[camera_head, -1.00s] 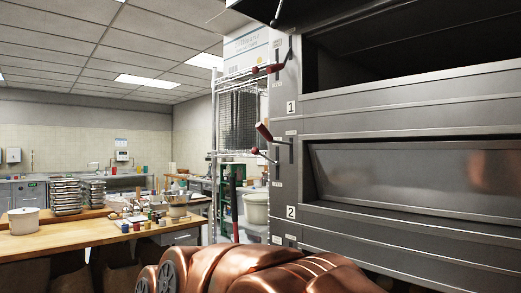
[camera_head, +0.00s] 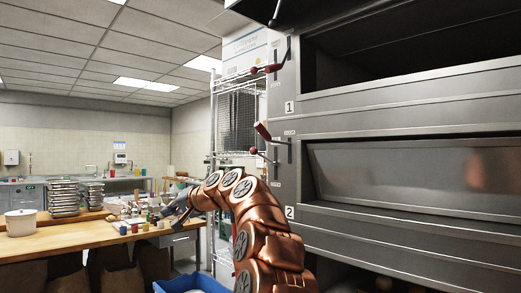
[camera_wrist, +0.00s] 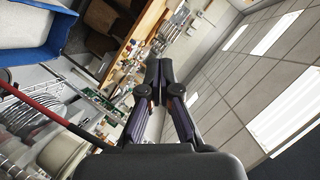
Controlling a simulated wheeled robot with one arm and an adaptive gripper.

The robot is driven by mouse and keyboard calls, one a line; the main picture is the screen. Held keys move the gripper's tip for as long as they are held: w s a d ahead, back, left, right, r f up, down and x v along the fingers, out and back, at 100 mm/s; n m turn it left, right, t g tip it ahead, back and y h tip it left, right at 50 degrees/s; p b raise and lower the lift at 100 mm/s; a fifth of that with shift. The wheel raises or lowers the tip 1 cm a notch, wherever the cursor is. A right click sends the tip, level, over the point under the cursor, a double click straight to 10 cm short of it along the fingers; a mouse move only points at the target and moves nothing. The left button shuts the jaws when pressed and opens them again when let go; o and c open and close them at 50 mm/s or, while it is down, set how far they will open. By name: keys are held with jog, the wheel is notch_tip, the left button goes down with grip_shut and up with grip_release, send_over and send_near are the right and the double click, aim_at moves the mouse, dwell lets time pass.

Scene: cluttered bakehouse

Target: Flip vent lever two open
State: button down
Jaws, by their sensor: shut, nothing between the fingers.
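The oven's left front post carries two sets of levers. The lower set, just above the plate marked 2 (camera_head: 289,212), has a red-handled lever (camera_head: 263,131) tilted up to the left and a lever with a dark red ball knob (camera_head: 254,151). The upper set, above the plate marked 1, has a red-knobbed lever (camera_head: 266,70). Which one is vent lever two I cannot read from a label. My gripper (camera_head: 166,211) is shut and empty, left of and below the levers, apart from them.
The steel deck oven (camera_head: 400,180) fills the right side. A wire rack (camera_head: 236,120) stands behind its left edge. A wooden worktable (camera_head: 60,238) with jars and a white pot (camera_head: 21,222) is at left. A blue bin (camera_head: 190,285) is low in front; it also shows in the wrist view (camera_wrist: 35,30).

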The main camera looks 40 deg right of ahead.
jog(key=d+r+m+t+h, duration=0.25)
jog(key=d+r, duration=0.25)
jog(key=d, duration=0.7)
jog(key=m+t+h+b, duration=0.1)
jog(key=m+t+h, duration=0.1)
jog(key=t+h, duration=0.5)
send_near(263, 157)
jog(key=s+a+r+g+h, duration=0.1)
jog(key=a+r+g+h, duration=0.1)
jog(key=a+r, duration=0.2)
jog(key=shift+s+a+r+n, duration=0.1)
jog(key=shift+s+r+n, duration=0.2)
jog(key=shift+s, duration=0.2)
jog(key=p+x, duration=0.6)
jog(key=x, duration=0.4)
jog(key=shift+a+n+t, duration=0.15)
jog(key=shift+n+t, duration=0.1)
